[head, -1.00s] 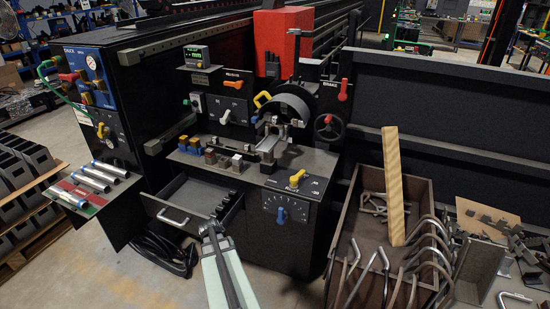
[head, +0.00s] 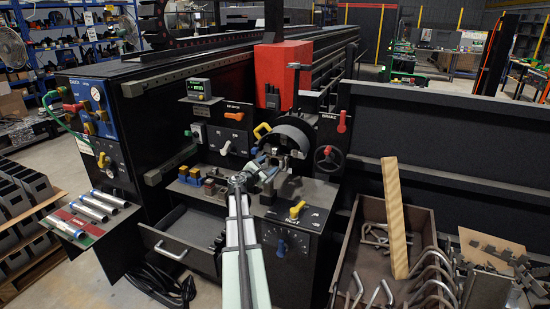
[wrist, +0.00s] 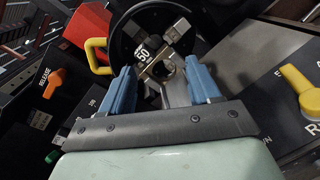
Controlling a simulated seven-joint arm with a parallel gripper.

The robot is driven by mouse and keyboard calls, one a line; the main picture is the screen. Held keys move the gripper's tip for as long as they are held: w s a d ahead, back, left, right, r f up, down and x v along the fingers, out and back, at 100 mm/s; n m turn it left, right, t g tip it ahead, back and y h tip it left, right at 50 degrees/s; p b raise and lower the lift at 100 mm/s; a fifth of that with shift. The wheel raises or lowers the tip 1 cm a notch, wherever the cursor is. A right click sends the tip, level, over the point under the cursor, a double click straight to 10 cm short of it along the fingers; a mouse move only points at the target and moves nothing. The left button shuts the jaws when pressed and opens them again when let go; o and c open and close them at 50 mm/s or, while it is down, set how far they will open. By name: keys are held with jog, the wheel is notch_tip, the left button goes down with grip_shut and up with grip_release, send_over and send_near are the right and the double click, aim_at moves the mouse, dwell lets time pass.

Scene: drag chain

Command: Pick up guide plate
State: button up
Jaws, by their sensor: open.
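A small tan metal plate (wrist: 158,70) with a black "50" label shows in the wrist view, in front of the dark round chuck (wrist: 152,28). It may be the guide plate; I cannot tell for sure. My gripper (wrist: 160,78) is open, its two blue fingers apart on either side of the plate in the picture. I cannot tell whether they touch it. In the head view my gripper (head: 265,165) is over the machine's ledge, in front of the chuck (head: 293,137), and the arm hides part of that ledge.
A yellow-handled knob (wrist: 303,82) is to the right and a yellow handle (wrist: 97,55) to the left. Small blocks (head: 190,176) stand on the ledge left of my gripper. A drawer (head: 178,240) is open below. A bin of bent rods (head: 375,270) is at right.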

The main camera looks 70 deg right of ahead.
aim_at(274, 151)
jog(key=w+n, duration=0.1)
jog(key=n, duration=0.1)
jog(key=n+t, duration=0.1)
jog(key=n, duration=0.2)
jog(key=w+r+n+t, duration=0.1)
jog(key=n, duration=0.1)
jog(key=shift+w+d+h, duration=0.1)
jog(key=shift+w+h, duration=0.25)
jog(key=shift+h, duration=0.05)
jog(key=shift+d+n, duration=0.1)
jog(key=shift+n, duration=0.6)
jog(key=d, duration=0.7)
jog(key=shift+w+d, duration=0.1)
jog(key=shift+d, duration=0.25)
jog(key=shift+s+d+f, duration=0.15)
jog(key=shift+d, duration=1.35)
jog(key=shift+s+d+f, duration=0.1)
jog(key=shift+d, duration=1.4)
grip_shut()
